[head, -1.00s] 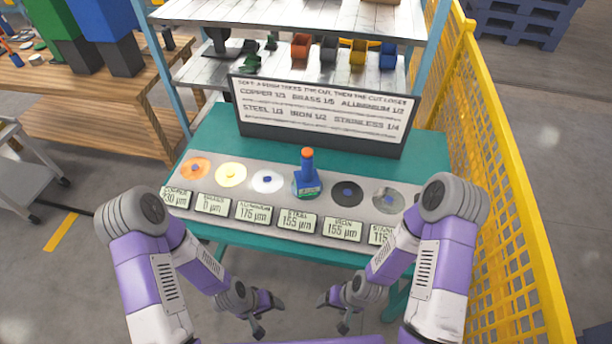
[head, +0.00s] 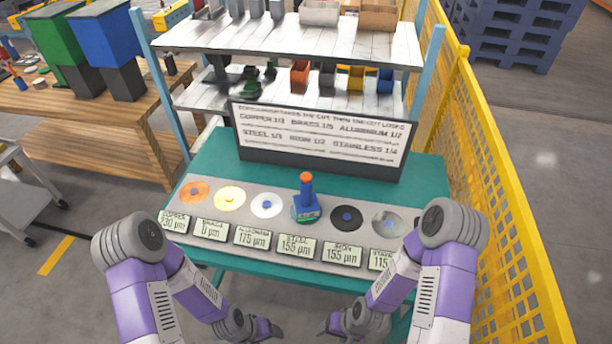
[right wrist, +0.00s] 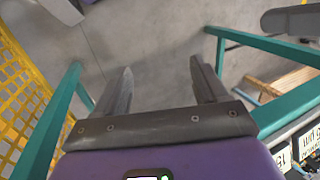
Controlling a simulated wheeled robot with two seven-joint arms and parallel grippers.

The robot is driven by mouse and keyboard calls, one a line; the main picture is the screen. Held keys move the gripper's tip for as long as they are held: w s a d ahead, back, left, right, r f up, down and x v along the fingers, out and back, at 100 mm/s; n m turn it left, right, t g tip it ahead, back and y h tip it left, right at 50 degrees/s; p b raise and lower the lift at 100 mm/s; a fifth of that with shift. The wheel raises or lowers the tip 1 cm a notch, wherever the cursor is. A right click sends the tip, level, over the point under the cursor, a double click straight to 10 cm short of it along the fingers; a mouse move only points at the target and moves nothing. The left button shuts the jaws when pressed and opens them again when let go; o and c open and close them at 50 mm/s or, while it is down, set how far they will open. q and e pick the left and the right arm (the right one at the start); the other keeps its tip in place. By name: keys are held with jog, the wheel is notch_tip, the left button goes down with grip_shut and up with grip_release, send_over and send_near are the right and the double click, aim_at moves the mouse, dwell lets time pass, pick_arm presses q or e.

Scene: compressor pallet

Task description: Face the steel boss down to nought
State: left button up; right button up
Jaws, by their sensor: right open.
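A blue facing tool (head: 307,207) with an orange-topped handle stands upright on the steel place of the grey plate, fourth from the left. It hides the steel boss beneath it. My right gripper (head: 333,328) is low in front of the bench, well short of the tool. The right wrist view shows its two fingers apart and empty (right wrist: 161,75), over the floor. My left gripper (head: 265,329) is also low in front of the bench, partly cut off by the picture's bottom edge; its fingers look apart and empty.
Copper (head: 194,192), brass (head: 229,198), aluminium (head: 266,205), iron (head: 346,217) and stainless (head: 387,223) discs share the plate; brass reads 0 µm. A sign (head: 322,143) with fractions stands behind. A yellow mesh fence (head: 490,190) runs along the right.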

grip_shut()
dwell(0.3)
dwell(0.5)
dwell(0.8)
